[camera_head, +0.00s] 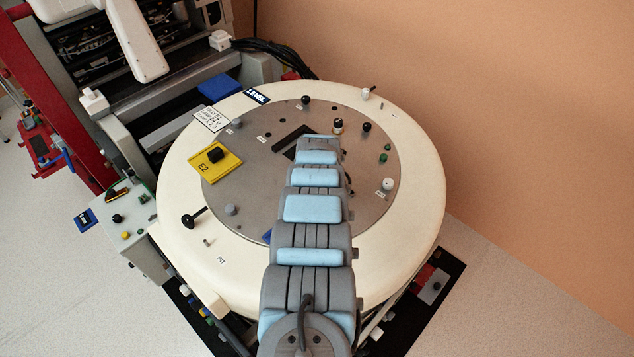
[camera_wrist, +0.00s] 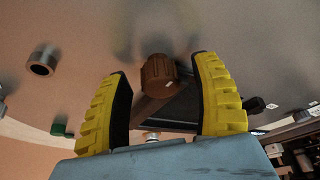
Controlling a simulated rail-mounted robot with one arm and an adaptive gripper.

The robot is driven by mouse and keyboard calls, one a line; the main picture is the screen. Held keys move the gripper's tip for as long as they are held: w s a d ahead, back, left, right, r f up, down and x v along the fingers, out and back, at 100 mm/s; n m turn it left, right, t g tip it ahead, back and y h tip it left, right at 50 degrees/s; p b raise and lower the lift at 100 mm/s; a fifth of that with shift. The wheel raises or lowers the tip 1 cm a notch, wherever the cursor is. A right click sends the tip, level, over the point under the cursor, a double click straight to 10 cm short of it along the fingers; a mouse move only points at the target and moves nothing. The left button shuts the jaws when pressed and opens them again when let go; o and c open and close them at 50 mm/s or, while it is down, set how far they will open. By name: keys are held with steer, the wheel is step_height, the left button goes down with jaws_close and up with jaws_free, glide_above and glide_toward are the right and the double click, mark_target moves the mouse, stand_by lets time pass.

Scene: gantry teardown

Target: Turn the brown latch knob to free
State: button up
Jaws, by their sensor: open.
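The brown latch knob (camera_wrist: 158,73) shows in the wrist view. It is a ribbed round knob with a brown arm or bar running down from it, beside a dark rectangular opening (camera_wrist: 175,108). My gripper (camera_wrist: 161,66) has two yellow ribbed fingers, spread apart, one on each side of the knob. Gaps show between the knob and both fingers, and I cannot tell the depth between them. In the head view my arm covers the gripper, and I cannot make out the brown knob there.
The round cream table (camera_head: 420,235) has a grey metal disc (camera_head: 265,180) with several small knobs and pegs. A yellow plate (camera_head: 222,167) with a black knob lies at its left. A grey cylinder (camera_wrist: 42,62) stands left of my fingers in the wrist view.

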steer(key=shift+c, duration=0.3)
jaws_close()
